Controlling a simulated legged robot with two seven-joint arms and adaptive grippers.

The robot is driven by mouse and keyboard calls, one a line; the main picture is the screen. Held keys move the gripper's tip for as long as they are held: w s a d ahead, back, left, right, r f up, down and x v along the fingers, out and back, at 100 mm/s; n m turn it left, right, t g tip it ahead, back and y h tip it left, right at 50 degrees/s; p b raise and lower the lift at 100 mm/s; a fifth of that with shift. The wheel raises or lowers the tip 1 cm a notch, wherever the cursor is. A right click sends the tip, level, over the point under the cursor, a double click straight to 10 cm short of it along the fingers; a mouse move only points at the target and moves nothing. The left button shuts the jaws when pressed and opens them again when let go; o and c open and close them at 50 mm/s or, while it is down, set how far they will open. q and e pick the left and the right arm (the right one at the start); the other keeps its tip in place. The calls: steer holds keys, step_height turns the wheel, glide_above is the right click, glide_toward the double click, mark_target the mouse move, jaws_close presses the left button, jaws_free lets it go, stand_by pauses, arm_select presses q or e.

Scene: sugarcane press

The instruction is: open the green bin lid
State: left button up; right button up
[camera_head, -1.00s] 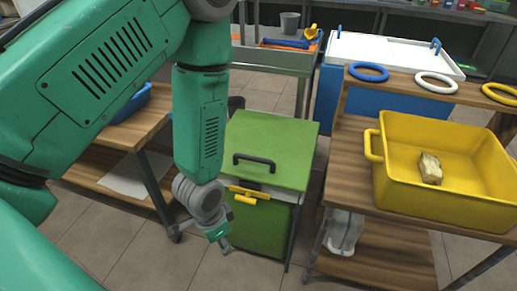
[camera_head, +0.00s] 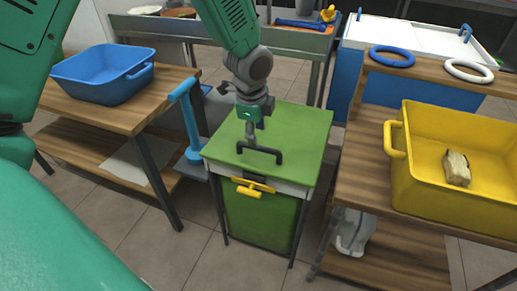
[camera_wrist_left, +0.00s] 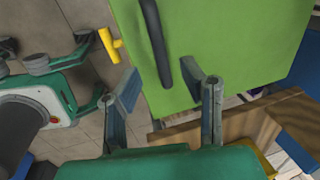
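The green bin (camera_head: 262,218) stands in the middle of the head view, its green lid (camera_head: 295,130) lying flat and shut. A dark bar handle (camera_head: 262,155) is on the lid near the front. A yellow latch (camera_head: 250,188) is on the bin's front below the lid edge. My right gripper (camera_wrist_left: 82,78) shows there at left, fingers apart, empty.
A wooden table with a blue tub (camera_head: 103,77) is on the left, beside a blue post (camera_head: 190,125). A wooden table with a yellow crate (camera_head: 398,165) holding a pale block (camera_head: 456,168) is close on the right. Tiled floor (camera_head: 180,255) is free in front.

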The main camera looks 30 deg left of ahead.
mark_target(258, 146)
arm_select(q)
steer(key=f, duration=0.1)
steer(key=f+b, duration=0.1)
steer(key=f, duration=0.1)
steer(key=w+f, duration=0.1)
steer(key=shift+a+f, duration=0.25)
steer(key=shift+f, duration=0.1)
steer(key=shift+d+f+b, duration=0.1)
steer(key=shift+f+b, duration=0.2)
steer(key=shift+f, duration=0.2)
jaws_close()
